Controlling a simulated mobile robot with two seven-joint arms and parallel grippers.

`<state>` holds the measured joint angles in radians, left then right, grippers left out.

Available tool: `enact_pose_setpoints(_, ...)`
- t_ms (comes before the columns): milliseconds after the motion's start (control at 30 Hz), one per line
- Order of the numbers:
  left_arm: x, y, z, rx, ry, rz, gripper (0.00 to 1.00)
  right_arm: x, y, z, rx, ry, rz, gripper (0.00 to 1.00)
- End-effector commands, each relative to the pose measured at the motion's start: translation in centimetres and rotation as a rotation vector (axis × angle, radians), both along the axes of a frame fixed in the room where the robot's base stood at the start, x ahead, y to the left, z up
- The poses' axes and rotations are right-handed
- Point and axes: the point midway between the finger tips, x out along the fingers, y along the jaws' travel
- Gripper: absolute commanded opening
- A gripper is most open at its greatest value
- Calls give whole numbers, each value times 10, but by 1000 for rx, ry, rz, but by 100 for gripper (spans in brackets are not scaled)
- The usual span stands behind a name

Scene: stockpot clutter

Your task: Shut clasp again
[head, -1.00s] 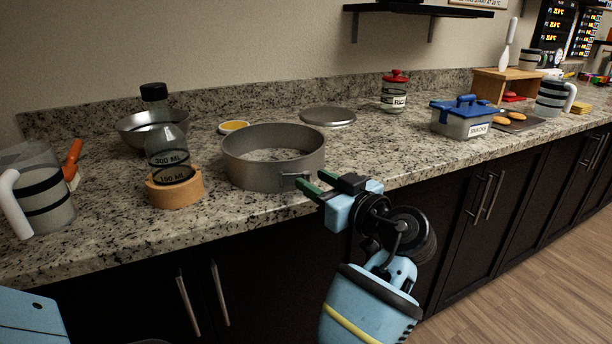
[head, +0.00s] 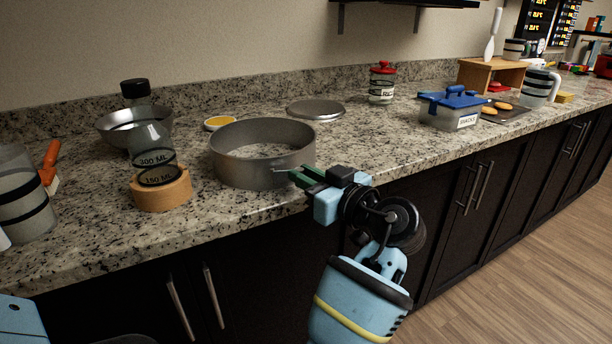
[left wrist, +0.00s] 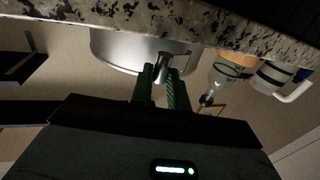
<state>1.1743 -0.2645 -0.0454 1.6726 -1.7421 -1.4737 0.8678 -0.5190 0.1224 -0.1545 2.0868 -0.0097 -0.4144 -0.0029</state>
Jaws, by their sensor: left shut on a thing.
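A round grey metal pan ring (head: 245,165) stands near the counter's front edge in the head view. Its clasp is a small metal lever (head: 281,175) on the front right of its wall. My left gripper (head: 299,175), with green fingers, is shut on the clasp beside that wall. In the left wrist view the clasp (left wrist: 162,66) shows between the fingertips (left wrist: 163,76), against the shiny pan wall (left wrist: 120,52). The fingers partly hide the clasp, and I cannot tell whether it lies flat. My right gripper is not in view.
A round metal plate (head: 316,109) lies behind the ring. A glass bottle on a wooden base (head: 162,190), a metal bowl (head: 110,126) and a yellow-filled dish (head: 220,123) are left. A blue-lidded snack box (head: 452,112) stands right. Bare counter lies right of the ring.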

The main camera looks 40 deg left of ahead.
Motion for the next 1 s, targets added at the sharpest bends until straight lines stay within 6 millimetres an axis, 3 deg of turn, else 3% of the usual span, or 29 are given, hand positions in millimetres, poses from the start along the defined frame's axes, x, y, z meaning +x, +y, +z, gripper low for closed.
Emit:
enact_pose_setpoints(267,2,1,-1,1,1,22,0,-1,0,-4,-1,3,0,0)
enact_pose_setpoints(600,11,7,-2,1,2,188,0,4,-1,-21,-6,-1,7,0)
enact_pose_setpoints(1000,11,8,0,0,0,218,0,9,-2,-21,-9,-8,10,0)
